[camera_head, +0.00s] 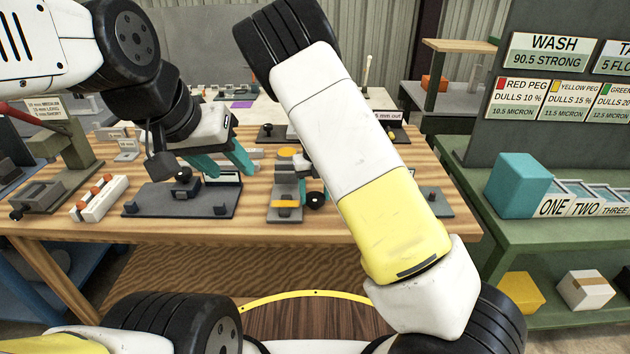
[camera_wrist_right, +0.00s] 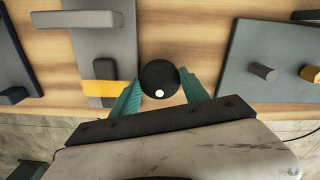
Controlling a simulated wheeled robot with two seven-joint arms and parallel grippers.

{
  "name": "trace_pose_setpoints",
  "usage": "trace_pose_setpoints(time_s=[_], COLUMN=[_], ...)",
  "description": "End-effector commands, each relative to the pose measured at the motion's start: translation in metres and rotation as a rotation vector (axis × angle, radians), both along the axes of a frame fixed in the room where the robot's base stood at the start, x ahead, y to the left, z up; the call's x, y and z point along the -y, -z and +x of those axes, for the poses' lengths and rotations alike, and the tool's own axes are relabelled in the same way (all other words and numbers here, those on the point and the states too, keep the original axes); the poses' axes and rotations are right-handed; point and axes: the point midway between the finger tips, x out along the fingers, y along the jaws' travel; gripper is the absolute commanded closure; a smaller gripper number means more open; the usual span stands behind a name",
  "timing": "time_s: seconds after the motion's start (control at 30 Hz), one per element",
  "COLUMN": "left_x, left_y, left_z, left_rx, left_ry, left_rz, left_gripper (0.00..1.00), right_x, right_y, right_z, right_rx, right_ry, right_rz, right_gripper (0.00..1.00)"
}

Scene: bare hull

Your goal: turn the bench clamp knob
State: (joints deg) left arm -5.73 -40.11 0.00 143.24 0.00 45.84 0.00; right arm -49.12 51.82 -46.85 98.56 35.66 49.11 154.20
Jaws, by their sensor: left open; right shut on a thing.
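The bench clamp (camera_head: 286,188) is a grey body with an orange-yellow bar, standing on the wooden bench. Its round black knob (camera_head: 315,200) shows at its right side. In the right wrist view the knob (camera_wrist_right: 158,76), marked with a white dot, sits between the teal fingers of my right gripper (camera_wrist_right: 160,84), which is shut on it. The clamp's grey body (camera_wrist_right: 98,45) is to the left there. In the head view my right arm hides most of that gripper. My left gripper (camera_head: 222,164) is open and empty, above a dark grey fixture plate (camera_head: 160,203).
The wooden bench (camera_head: 250,222) also holds a white rack with orange-topped parts (camera_head: 98,198) and a grey vice-like device (camera_head: 45,192) at left. Another dark plate with pegs (camera_wrist_right: 275,60) lies right of the knob. A green shelf with a teal block (camera_head: 516,185) stands at right.

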Motion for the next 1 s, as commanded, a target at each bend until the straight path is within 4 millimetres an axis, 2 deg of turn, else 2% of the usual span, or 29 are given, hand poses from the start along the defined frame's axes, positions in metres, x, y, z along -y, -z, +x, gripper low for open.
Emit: trace_pose_setpoints(time_s=[0.2,0.5,1.0], left_x=[0.0000,0.0000,0.0000], left_y=[0.0000,0.0000,0.0000], left_z=[0.0000,0.0000,0.0000], left_rx=[0.000,0.000,0.000], left_ry=[0.000,0.000,0.000], left_rz=[0.000,0.000,0.000], left_gripper=[0.55,0.55,0.55], right_x=[-0.0003,-0.0002,0.0002], right_y=[-0.0008,-0.0008,-0.0008], right_z=[0.0014,0.0013,0.0012], right_rx=[0.004,0.004,0.004], right_ry=[0.181,0.356,0.434], right_rz=[-0.001,0.000,0.001], right_gripper=[0.88,0.88,0.88])
